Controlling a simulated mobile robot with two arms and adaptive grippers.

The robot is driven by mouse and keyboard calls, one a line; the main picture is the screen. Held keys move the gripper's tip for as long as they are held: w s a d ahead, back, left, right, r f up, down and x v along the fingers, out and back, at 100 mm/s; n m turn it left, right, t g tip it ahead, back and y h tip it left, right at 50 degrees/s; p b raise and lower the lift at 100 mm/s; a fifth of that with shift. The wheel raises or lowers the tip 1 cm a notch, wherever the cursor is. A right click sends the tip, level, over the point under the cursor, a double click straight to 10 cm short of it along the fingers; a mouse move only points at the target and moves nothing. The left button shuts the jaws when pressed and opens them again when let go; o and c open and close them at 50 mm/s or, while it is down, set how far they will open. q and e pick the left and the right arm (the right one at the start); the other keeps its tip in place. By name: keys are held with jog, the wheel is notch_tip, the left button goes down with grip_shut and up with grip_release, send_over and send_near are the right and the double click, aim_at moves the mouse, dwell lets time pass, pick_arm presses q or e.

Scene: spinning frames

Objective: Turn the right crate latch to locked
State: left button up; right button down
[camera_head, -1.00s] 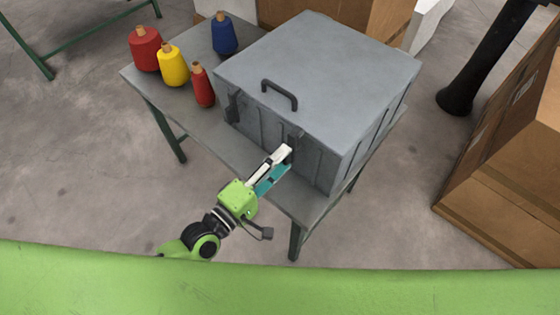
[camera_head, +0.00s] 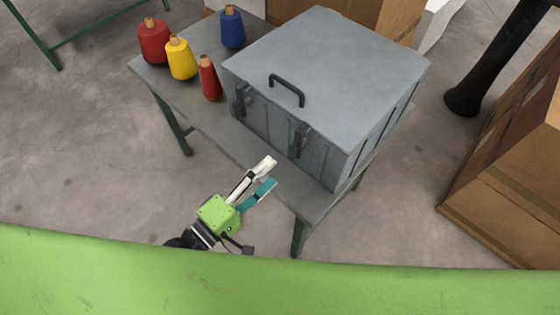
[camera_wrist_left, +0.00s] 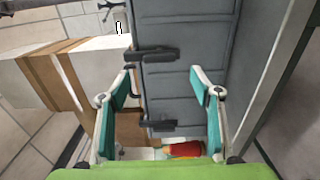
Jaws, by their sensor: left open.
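The grey crate (camera_head: 330,75) stands on the table with its lid closed. Its right latch (camera_head: 300,140) is a dark lever on the front face, standing upright along it. It shows as the upper of two dark levers in the left wrist view (camera_wrist_left: 155,53). The left latch (camera_head: 241,100) is also upright, and is the lower lever in the wrist view (camera_wrist_left: 157,126). My left gripper (camera_head: 266,173) is open and empty, in front of and below the right latch, apart from it. In the wrist view its teal-padded fingers (camera_wrist_left: 163,80) stand wide apart. My right gripper is not in view.
Red (camera_head: 154,40), yellow (camera_head: 181,58), small red (camera_head: 210,78) and blue (camera_head: 232,27) spools stand left of the crate on the table (camera_head: 195,105). A lid handle (camera_head: 287,88) sticks up. Cardboard boxes (camera_head: 510,180) stand at right. The floor before the table is clear.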

pick_arm(q)
jog(key=v, duration=0.5)
dwell(0.4)
jog(key=s+a+f+m+g+y, duration=0.1)
jog(key=a+f+m+g+y, duration=0.2)
jog(key=f, duration=0.8)
jog(key=a+f+m+y, duration=0.2)
jog(key=a+f, duration=0.4)
jog(key=f, duration=0.5)
jog(key=s+a+f+m+g+y, duration=0.1)
jog(key=a+f+m+g+y, duration=0.2)
jog(key=f, duration=0.8)
jog(key=s+a+f+m+g+y, duration=0.1)
jog(key=s+f+m+g, duration=0.1)
jog(key=s+f, duration=0.6)
jog(key=s+a+f+m+g+y, duration=0.1)
jog(key=s+f+g, duration=0.4)
jog(key=s, duration=1.2)
notch_tip(320, 180, down, 4)
jog(key=shift+s+f+m+y, duration=0.1)
jog(key=shift+s+m+y, duration=0.3)
jog(key=shift+m, duration=0.6)
jog(key=shift+w, duration=0.15)
